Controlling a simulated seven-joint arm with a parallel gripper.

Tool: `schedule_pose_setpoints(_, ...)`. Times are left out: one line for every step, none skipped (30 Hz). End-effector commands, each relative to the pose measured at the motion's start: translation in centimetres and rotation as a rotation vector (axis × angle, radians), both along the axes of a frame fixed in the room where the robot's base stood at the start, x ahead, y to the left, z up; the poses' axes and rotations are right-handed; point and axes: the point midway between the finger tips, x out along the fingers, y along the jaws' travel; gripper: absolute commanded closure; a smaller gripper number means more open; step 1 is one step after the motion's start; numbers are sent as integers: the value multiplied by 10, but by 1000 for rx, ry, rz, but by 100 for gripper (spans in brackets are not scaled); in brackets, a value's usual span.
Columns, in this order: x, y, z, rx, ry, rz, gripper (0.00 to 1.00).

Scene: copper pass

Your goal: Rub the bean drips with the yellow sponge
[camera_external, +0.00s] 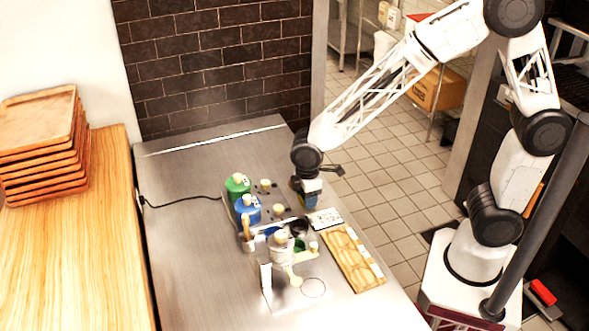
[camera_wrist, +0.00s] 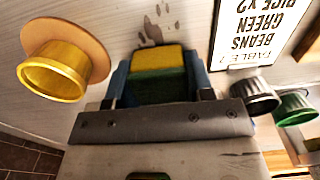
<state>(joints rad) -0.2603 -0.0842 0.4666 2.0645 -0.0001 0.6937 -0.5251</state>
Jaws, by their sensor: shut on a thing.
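My gripper (camera_external: 308,186) is over the counter on the side nearer my base. In the wrist view, its blue fingers (camera_wrist: 160,82) are shut on the sponge (camera_wrist: 158,62), which has a yellow layer and a green layer. Brown bean drips (camera_wrist: 152,30) mark the pale surface just beyond the yellow face of the sponge. I cannot tell whether the sponge touches the surface. The fingers and sponge hide the surface beneath them.
A printed order card (camera_wrist: 255,35) lies right of the sponge, with a black cup (camera_wrist: 255,95) and a green cup (camera_wrist: 294,107) near it. A gold cup (camera_wrist: 55,75) is at left. Green (camera_external: 237,187) and blue (camera_external: 248,209) bottles stand left of my gripper; a wooden board (camera_external: 350,258) lies in front.

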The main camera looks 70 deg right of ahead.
Motion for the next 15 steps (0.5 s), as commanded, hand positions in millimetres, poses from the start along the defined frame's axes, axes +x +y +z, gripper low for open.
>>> schedule_pose_setpoints(3,4,-3,-1,2,1,78)
schedule_pose_setpoints(5,6,-2,-1,1,2,78)
schedule_pose_setpoints(5,5,5,0,0,1,78)
schedule_pose_setpoints(5,5,10,1,-2,0,78)
schedule_pose_setpoints(5,4,17,1,-4,0,78)
schedule_pose_setpoints(4,4,19,1,-1,0,78)
schedule_pose_setpoints(4,4,21,0,0,0,78)
schedule_pose_setpoints(4,4,24,0,0,0,78)
schedule_pose_setpoints(4,4,27,0,0,0,78)
schedule_pose_setpoints(4,4,30,1,-1,0,78)
schedule_pose_setpoints(4,4,33,0,-1,0,78)
schedule_pose_setpoints(4,4,37,0,-1,0,78)
schedule_pose_setpoints(4,4,39,0,0,0,78)
schedule_pose_setpoints(4,4,42,0,0,0,78)
schedule_pose_setpoints(4,4,45,0,0,0,78)
